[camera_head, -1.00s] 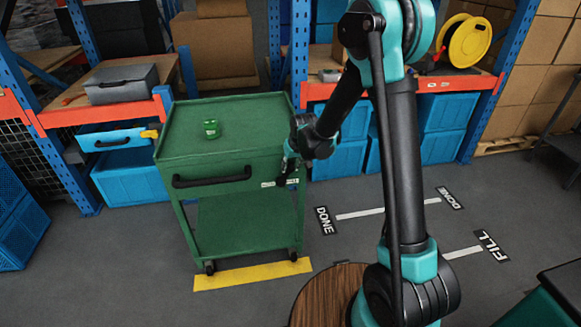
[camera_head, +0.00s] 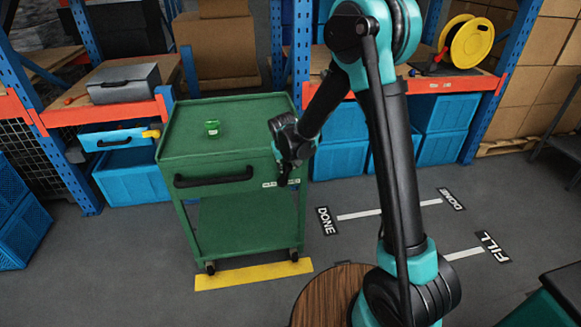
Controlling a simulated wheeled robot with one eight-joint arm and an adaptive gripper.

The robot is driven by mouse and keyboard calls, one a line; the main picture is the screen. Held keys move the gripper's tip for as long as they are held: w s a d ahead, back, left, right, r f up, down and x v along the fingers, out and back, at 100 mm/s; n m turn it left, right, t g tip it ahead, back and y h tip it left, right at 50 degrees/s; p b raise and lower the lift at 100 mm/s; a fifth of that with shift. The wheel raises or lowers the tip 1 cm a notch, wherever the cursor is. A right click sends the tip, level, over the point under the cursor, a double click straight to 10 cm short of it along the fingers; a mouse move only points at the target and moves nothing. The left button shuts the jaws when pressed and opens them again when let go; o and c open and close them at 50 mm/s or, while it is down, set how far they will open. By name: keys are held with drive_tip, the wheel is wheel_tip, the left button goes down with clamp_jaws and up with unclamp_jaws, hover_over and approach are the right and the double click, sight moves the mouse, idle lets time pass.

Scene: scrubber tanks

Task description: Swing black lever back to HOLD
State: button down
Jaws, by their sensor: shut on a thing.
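A green wheeled cart (camera_head: 172,152) stands in the middle left. My gripper (camera_head: 283,180) is at the upper right corner of its front, pointing down, dark against the green. It is shut on the black lever there; the lever is too small and too covered by the gripper to make out its shape or angle. A small white label (camera_head: 268,184) shows just left of the fingers; its words, including any HOLD mark, are too small to read.
A black bar handle (camera_head: 214,177) crosses the cart's front. A small green object (camera_head: 212,127) sits on its top. A yellow floor strip (camera_head: 253,274) lies before its wheels. Shelves with blue crates (camera_head: 340,160) stand behind. Floor right of the cart is open, with DONE (camera_head: 326,220) and FILL markings.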

sight(271, 169)
drive_tip(key=shift+s+a+f+n+t+h, duration=0.15)
drive_tip(key=shift+s+a+n+t+h, duration=0.2)
drive_tip(key=shift+a+h, duration=0.7)
drive_tip(key=shift+s+a+f+n+t+h, duration=0.15)
drive_tip(key=shift+a+t+h, duration=0.3)
drive_tip(key=shift+a+h, duration=0.6)
drive_tip(key=shift+s+a+f+n+t+h, duration=0.1)
drive_tip(key=shift+s+a+n+t+h, duration=0.45)
drive_tip(key=shift+h, duration=0.85)
drive_tip(key=shift+w+a+m, duration=0.2)
drive_tip(key=shift+m, duration=0.05)
drive_tip(key=c, duration=1.1)
unclamp_jaws()
drive_tip(key=v, duration=1.2)
drive_tip(key=shift+w+a, duration=0.1)
